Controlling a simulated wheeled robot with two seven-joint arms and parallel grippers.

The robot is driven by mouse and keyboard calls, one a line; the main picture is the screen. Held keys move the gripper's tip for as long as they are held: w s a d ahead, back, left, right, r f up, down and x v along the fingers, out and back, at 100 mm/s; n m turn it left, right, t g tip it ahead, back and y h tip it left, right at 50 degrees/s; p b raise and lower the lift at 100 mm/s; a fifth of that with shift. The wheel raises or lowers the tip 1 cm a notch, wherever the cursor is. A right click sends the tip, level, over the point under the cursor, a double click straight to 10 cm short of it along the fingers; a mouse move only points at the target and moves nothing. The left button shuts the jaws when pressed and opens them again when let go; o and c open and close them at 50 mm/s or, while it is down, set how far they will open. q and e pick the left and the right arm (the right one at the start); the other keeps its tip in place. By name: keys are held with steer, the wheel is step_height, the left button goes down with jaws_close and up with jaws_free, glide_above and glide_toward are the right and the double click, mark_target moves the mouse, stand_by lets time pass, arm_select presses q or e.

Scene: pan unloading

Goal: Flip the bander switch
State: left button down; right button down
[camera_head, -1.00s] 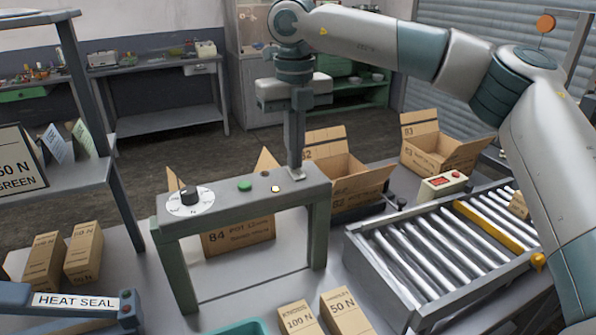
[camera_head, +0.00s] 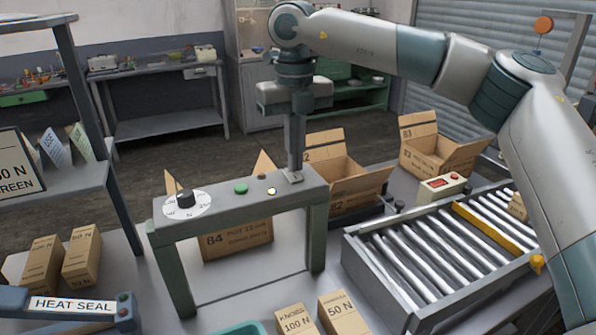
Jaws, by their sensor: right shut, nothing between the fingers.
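The bander (camera_head: 235,203) is a grey-green arch on the table. Its top carries a black dial on a white disc (camera_head: 186,202), a green button (camera_head: 241,188) and a small pale yellow lamp (camera_head: 271,190). A small metal switch plate (camera_head: 292,177) is at the right end of the top. My right gripper (camera_head: 294,168) points straight down at this plate, shut and empty, its tips at or just above it. The fingers hide part of the switch, so I cannot tell its position. My left gripper is not in view.
An open box marked 84 (camera_head: 237,242) stands under the arch. Open boxes (camera_head: 345,180) stand behind. A roller conveyor (camera_head: 425,262) is at the right. Small cartons (camera_head: 338,314) stand in front. A heat sealer (camera_head: 70,306) is at the lower left.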

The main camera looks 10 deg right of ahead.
steer(key=shift+w+a+r+p, duration=0.1)
steer(key=shift+a+r+p, duration=0.25)
steer(key=shift+r, duration=0.2)
steer(key=shift+a+r+p, duration=0.25)
steer(key=shift+r+p, duration=0.1)
steer(key=shift+r, duration=0.15)
steer(key=shift+d+r+p, duration=0.15)
steer(key=shift+r+p, duration=0.6)
steer(key=shift+r, duration=0.5)
steer(key=shift+r+p, duration=0.45)
steer(key=shift+r, duration=0.35)
